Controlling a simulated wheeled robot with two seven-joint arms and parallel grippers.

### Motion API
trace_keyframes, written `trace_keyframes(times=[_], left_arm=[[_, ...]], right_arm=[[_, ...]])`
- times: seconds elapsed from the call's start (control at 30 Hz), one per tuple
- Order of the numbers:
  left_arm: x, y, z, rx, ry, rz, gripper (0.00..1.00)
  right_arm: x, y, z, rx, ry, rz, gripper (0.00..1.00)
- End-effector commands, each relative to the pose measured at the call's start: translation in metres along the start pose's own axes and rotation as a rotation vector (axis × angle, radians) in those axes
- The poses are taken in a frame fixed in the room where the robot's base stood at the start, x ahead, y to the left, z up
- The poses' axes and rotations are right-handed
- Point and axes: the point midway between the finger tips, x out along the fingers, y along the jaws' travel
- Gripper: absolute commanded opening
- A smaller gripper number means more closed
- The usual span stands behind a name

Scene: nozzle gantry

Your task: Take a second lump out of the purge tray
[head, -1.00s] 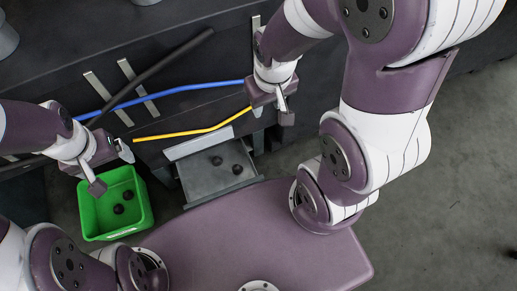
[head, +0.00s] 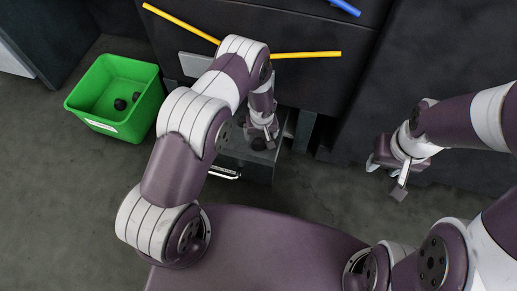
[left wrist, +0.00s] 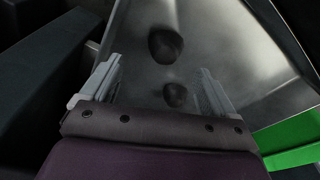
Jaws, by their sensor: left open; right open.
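The purge tray (head: 236,150) is a grey metal drawer pulled out below the dark machine front. My left gripper (head: 262,133) reaches down over it, open and empty. In the left wrist view two dark round lumps lie on the tray floor (left wrist: 235,50). The smaller-looking lump (left wrist: 176,95) is between the open fingers (left wrist: 155,88); the other lump (left wrist: 166,45) lies beyond the fingertips. In the head view a dark lump (head: 258,144) shows just below the left gripper. I cannot tell whether the fingers touch anything. My right gripper (head: 392,178) is open and empty, away from the tray.
A green bin (head: 146,117) stands on the floor left of the tray, with two dark lumps (head: 120,104) inside. The bin also shows in the left wrist view (left wrist: 290,145).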

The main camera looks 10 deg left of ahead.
Motion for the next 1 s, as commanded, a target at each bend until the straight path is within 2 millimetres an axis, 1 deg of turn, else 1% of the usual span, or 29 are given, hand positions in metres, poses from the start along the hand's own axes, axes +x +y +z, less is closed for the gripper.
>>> trace_keyframes(times=[0.03, 0.17, 0.27, 0.4, 0.47, 0.53, 0.7, 0.77, 0.8, 0.9, 1.0], left_arm=[[0.015, 0.000, 0.001, 0.000, -0.001, -0.001, 0.89], [0.025, -0.001, 0.000, 0.000, 0.000, 0.000, 0.89], [0.036, -0.003, 0.000, -0.001, -0.001, -0.001, 0.89], [0.065, -0.009, 0.000, -0.002, -0.001, -0.001, 0.89], [0.074, -0.008, 0.000, 0.000, -0.001, -0.001, 0.89], [0.077, -0.008, -0.001, 0.000, 0.000, 0.000, 0.89], [0.074, -0.008, -0.002, 0.000, 0.000, 0.000, 0.89], [0.074, -0.008, -0.001, 0.000, 0.000, 0.000, 0.69], [0.074, -0.008, -0.001, 0.000, 0.000, 0.000, 0.56], [0.074, -0.008, -0.001, 0.000, 0.000, 0.000, 0.28], [0.073, -0.008, -0.002, 0.000, 0.000, 0.000, 0.27]], right_arm=[[0.011, 0.000, 0.001, 0.000, 0.000, 0.000, 0.43], [0.015, 0.000, 0.002, 0.000, 0.000, 0.000, 0.43], [0.024, 0.000, 0.003, 0.000, 0.000, 0.000, 0.43], [0.048, 0.000, 0.006, 0.000, 0.000, 0.000, 0.43], [0.053, 0.000, 0.006, 0.000, -0.001, 0.000, 0.43], [0.054, 0.000, 0.007, 0.000, -0.001, 0.000, 0.43], [0.050, 0.000, 0.006, 0.000, 0.000, 0.000, 0.43], [0.050, 0.000, 0.006, 0.000, 0.000, 0.000, 0.43], [0.050, 0.000, 0.006, 0.000, 0.000, 0.000, 0.43], [0.050, 0.000, 0.006, 0.000, 0.000, 0.000, 0.43], [0.050, 0.000, 0.006, 0.000, 0.000, 0.000, 0.43]])
